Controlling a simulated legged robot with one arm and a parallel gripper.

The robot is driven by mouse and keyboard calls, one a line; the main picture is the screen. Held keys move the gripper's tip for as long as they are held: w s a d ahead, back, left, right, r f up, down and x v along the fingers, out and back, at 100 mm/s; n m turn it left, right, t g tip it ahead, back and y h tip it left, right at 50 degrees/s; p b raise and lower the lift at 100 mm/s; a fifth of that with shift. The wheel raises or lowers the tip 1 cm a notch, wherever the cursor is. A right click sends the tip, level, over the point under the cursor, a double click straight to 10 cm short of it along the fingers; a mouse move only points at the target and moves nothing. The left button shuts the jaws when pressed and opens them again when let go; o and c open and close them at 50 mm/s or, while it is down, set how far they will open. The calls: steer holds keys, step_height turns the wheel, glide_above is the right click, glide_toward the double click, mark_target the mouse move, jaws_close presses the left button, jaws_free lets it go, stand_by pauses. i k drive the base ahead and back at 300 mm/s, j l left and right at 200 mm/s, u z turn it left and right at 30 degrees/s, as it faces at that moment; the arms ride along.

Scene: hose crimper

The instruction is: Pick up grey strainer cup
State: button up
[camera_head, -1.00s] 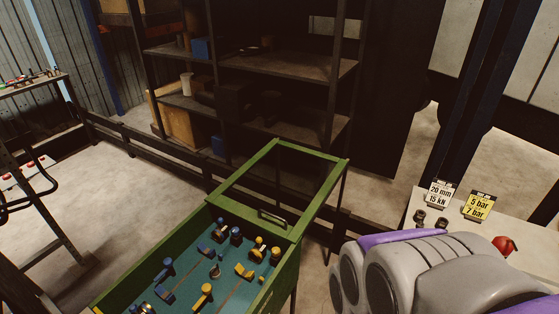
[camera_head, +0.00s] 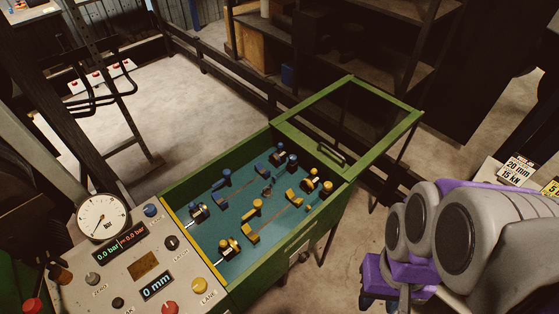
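I cannot make out a grey strainer cup for certain in the head camera view. A small pale cylinder (camera_head: 265,9) stands on the shelving at the top edge, partly cut off by the frame; I cannot tell what it is. My arm's grey and purple links fill the lower right. My gripper's fingers do not show.
A green bin (camera_head: 262,263) with its framed lid (camera_head: 411,118) raised holds several blue and yellow fittings. A control panel (camera_head: 140,283) with a gauge (camera_head: 102,217) stands at the lower left. Dark shelving (camera_head: 385,70) stands behind. Concrete floor (camera_head: 220,95) is clear at left.

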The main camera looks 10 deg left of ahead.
mark_target(267, 192)
steer(key=z, duration=2.3)
steer(key=u, duration=0.85)
steer(key=j+u, duration=0.1)
steer(key=u, duration=0.8)
steer(key=j+u, duration=0.1)
steer(key=u, duration=0.75)
steer(key=j+u, duration=0.1)
steer(key=u, duration=0.35)
steer(key=l+u, duration=0.3)
steer(key=u, duration=0.15)
steer(key=l+u, duration=0.45)
steer(key=i+j, duration=0.05)
steer(key=j, duration=0.05)
